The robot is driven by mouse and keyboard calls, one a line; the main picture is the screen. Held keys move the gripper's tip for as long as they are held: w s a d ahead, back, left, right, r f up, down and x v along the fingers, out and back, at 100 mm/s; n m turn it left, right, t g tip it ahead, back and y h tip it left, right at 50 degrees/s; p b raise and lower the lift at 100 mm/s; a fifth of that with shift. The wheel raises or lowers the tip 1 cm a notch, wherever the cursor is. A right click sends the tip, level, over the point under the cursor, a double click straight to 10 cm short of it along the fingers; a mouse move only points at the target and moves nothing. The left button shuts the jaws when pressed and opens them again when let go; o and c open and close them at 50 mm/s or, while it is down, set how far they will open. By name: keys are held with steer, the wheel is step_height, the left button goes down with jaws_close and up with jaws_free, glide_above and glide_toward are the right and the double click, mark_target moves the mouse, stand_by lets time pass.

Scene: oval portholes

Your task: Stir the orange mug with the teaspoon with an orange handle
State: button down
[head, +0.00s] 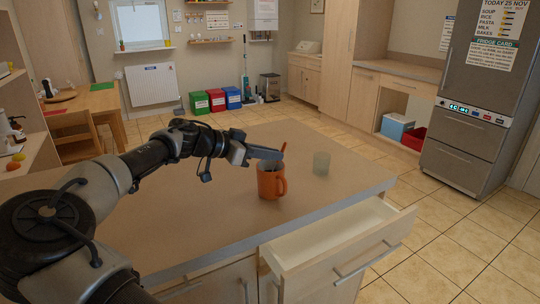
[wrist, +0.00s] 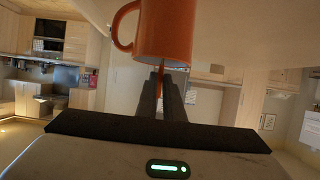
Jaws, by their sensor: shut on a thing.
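The orange mug (head: 268,184) stands upright on the island counter (head: 160,215), its handle to the right. It also shows in the wrist view (wrist: 165,35), where the picture is upside down. My gripper (head: 279,154) is level just above the mug's rim. The orange handle of the teaspoon (head: 284,147) sticks up past my fingertips, over the mug. In the wrist view my gripper (wrist: 167,80) is shut on that orange handle (wrist: 159,92). The spoon's bowl is hidden, seemingly inside the mug.
An open drawer (head: 340,245) juts out from the counter's front right. The counter behind and left of the mug is clear.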

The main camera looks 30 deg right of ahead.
steer(key=shift+d+r+p, duration=0.6)
steer(key=shift+r+p, duration=0.1)
steer(key=shift+r, duration=0.7)
steer(key=shift+d+r+p, duration=0.6)
steer(key=shift+r+p, duration=0.15)
steer(key=shift+r, duration=0.6)
steer(key=shift+d+r+p, duration=0.6)
steer(key=shift+r+p, duration=0.1)
steer(key=shift+r, duration=0.7)
steer(key=shift+r, duration=0.1)
step_height(320, 180, up, 3)
steer(key=shift+f+p, duration=0.1)
steer(key=shift+p, duration=0.7)
